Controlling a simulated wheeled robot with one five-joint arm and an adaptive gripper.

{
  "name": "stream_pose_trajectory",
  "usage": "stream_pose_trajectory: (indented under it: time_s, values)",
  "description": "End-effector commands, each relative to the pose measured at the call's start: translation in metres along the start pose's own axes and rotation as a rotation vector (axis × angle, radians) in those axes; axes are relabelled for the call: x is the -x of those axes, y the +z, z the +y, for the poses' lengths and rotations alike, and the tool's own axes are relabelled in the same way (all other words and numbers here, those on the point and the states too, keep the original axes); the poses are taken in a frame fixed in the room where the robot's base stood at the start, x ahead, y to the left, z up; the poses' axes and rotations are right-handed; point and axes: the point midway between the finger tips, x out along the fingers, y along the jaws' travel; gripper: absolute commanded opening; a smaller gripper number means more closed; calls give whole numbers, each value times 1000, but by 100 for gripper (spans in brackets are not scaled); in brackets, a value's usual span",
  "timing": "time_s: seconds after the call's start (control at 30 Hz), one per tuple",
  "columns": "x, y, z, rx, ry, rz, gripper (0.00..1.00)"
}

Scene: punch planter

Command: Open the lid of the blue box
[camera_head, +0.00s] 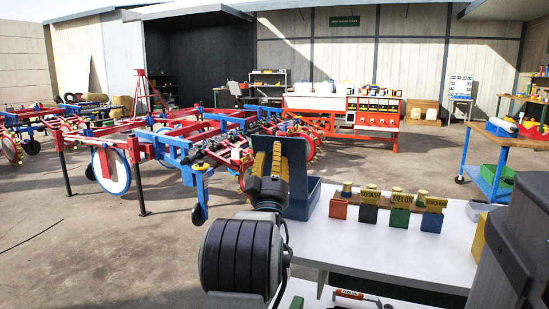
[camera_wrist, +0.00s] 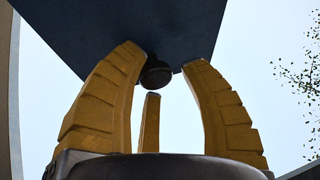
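My gripper (camera_head: 268,150) is in front of the lid. In the wrist view its yellow fingers (camera_wrist: 165,60) are spread, with the knob between them and gaps visible; contact with the lid cannot be told.
Red and blue farm machinery (camera_head: 190,145) stands on the floor behind.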

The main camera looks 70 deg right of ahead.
Motion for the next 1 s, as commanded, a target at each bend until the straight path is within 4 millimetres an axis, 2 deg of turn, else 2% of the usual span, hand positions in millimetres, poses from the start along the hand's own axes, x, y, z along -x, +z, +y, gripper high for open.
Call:
stream_pose_trajectory:
  time_s: [0.27, 0.43, 1.0]
  values:
    - [2, 2, 1, 1, 1, -5, 40]
    - [14, 2, 1, 2, 1, -6, 40]
    - [94, 1, 0, 0, -1, -5, 40]
